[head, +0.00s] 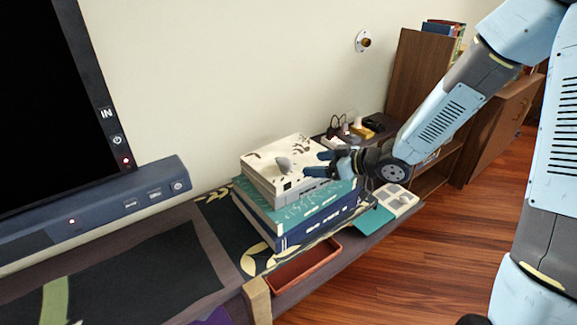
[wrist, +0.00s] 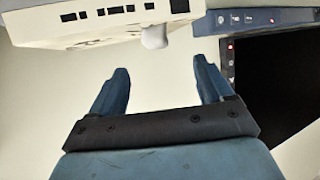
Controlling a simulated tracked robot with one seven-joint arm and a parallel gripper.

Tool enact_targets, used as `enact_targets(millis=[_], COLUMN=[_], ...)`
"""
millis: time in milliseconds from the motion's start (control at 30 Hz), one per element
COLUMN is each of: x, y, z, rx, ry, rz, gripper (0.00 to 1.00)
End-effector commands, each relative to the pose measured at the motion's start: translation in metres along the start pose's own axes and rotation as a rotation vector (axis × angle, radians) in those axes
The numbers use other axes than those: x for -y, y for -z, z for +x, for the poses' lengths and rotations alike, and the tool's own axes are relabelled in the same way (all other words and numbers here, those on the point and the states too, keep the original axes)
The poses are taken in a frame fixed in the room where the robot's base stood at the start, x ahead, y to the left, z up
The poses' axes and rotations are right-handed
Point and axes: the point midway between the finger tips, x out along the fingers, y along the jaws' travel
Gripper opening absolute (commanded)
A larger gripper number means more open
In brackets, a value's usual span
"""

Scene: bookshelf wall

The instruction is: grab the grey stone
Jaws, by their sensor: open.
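The grey stone (head: 284,164) is a small rounded lump on the top white book (head: 260,158) of a stack on the low cabinet. In the wrist view, which looks upside down, the stone (wrist: 154,38) shows at the edge of the white book (wrist: 80,28), beyond the fingertips and roughly between them. My gripper (head: 321,163) comes in from the right, beside the top of the stack, fingers pointing left toward the stone. In the wrist view my gripper (wrist: 160,68) is open with nothing between its fingers. A gap separates the fingertips from the stone.
A teal book (head: 270,213) and a dark blue book (head: 285,238) lie under the white one. A reddish-brown tray (head: 303,268) sits in front. A screen with a dark bar (head: 105,205) is at left. Small objects (head: 355,127) stand behind the gripper; the wall is behind.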

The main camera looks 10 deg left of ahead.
Motion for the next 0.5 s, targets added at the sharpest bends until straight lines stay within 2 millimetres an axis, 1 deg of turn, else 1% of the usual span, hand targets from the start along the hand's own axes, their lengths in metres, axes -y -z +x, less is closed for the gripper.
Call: enact_targets(millis=[33, 233, 367, 500], x=[0.001, 0.0, -0.001, -0.002], y=[0.0, 0.0, 0.0, 0.0], z=[0.011, 0.043, 0.056, 0.061], rx=[0.0, 0.0, 0.001, 0.001], ry=[0.004, 0.001, -0.001, -0.003], rz=[0.001, 0.0, 0.001, -0.001], gripper=[0.8, 0.8, 0.8, 0.8])
